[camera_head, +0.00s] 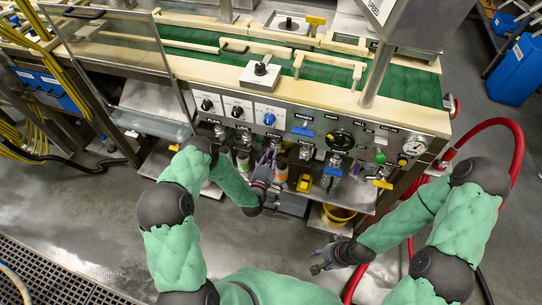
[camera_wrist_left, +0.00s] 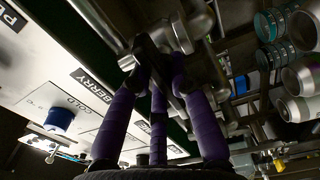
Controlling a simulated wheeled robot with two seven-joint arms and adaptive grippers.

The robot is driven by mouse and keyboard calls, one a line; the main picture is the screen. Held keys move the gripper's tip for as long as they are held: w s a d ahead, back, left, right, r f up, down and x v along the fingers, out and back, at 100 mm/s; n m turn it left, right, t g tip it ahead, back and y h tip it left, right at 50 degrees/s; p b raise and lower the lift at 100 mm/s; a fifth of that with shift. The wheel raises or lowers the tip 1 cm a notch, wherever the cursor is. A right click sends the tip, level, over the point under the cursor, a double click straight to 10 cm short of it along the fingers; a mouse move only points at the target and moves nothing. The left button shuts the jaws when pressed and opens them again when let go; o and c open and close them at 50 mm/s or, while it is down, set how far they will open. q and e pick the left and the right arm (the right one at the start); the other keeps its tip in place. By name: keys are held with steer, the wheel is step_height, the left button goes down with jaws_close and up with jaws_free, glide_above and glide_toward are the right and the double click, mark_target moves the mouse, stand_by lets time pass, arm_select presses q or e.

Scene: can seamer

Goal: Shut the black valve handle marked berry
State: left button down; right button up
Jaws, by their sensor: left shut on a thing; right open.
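The plate marked BERRY (camera_wrist_left: 90,85) shows in the left wrist view on the pale panel. Just right of it, a black valve handle (camera_wrist_left: 149,52) sits by a metal valve body (camera_wrist_left: 185,32). My left gripper (camera_wrist_left: 165,82) has its purple fingers closed around the handle. In the head view my left gripper (camera_head: 268,165) is below the front panel, in the row of valves, and mostly hides the handle. My right gripper (camera_head: 328,260) is open and empty, low over the floor in front of the machine.
The front panel carries black knobs (camera_head: 237,111), a blue knob (camera_head: 269,118), a black handwheel (camera_head: 341,140) and a gauge (camera_head: 414,145). Cans stand on the shelf below the valves. A yellow bucket (camera_head: 338,214) sits beneath. A red hose (camera_head: 517,150) runs at right.

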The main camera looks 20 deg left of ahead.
arm_select(q)
steer(key=c, duration=1.1)
jaws_free()
steer(key=shift+s, duration=0.1)
steer(key=s, duration=1.1)
steer(key=shift+s+a, duration=0.15)
steer(key=shift+s, duration=0.25)
